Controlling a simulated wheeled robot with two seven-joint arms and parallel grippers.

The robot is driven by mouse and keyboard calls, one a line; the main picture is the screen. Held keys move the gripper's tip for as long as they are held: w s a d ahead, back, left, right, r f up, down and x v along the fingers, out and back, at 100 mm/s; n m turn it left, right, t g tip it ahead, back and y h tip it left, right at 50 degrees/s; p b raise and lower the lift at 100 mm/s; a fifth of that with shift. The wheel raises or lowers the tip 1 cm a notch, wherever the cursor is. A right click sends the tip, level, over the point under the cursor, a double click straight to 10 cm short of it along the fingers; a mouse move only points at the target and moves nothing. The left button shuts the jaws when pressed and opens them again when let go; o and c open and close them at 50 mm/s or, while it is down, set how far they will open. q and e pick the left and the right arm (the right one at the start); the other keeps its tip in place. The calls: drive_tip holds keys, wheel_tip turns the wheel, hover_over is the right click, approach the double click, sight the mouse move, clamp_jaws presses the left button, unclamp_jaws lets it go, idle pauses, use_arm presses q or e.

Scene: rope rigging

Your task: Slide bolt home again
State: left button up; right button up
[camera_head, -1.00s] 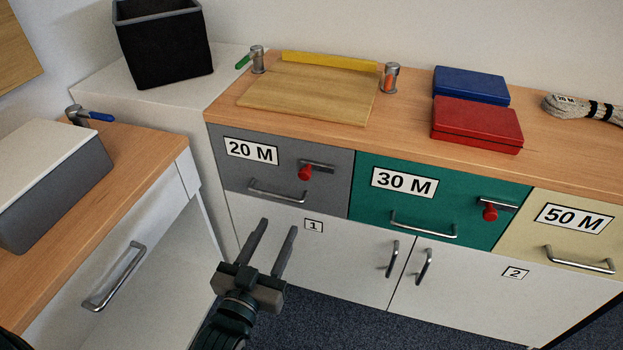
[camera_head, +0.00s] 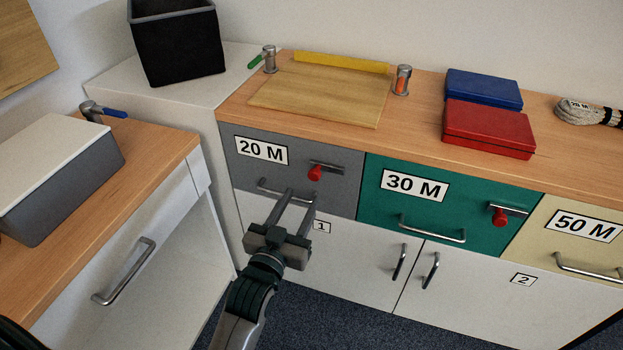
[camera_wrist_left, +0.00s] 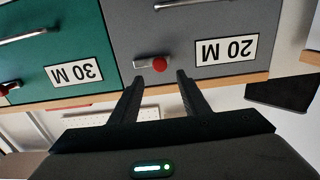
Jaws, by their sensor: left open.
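The grey 20 M drawer (camera_head: 340,190) has a metal bolt with a red knob (camera_head: 315,173) near the left end of its bar. The green 30 M drawer (camera_head: 380,215) has a similar bolt with a red knob (camera_head: 500,217). Both drawers look shut. My left gripper (camera_head: 300,197) is open and empty, below the 20 M knob and overlapping the drawer's handle (camera_head: 270,190) in the picture. In the left wrist view, turned upside down, the 20 M knob (camera_wrist_left: 160,64) appears between and beyond the open fingertips (camera_wrist_left: 160,80). I see no contact. My right gripper is out of view.
The 50 M drawer (camera_head: 540,240) is at the right. The wooden top carries a board (camera_head: 320,95), a red box (camera_head: 488,128), a blue box (camera_head: 485,88) and rope (camera_head: 575,112). A side counter (camera_head: 165,150) stands at the left. Floor space lies below the cabinet.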

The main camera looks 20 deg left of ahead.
sight(313, 177)
use_arm(q)
drive_tip(key=w, duration=0.8)
drive_tip(key=shift+w+d, duration=0.1)
drive_tip(key=shift+d, duration=0.05)
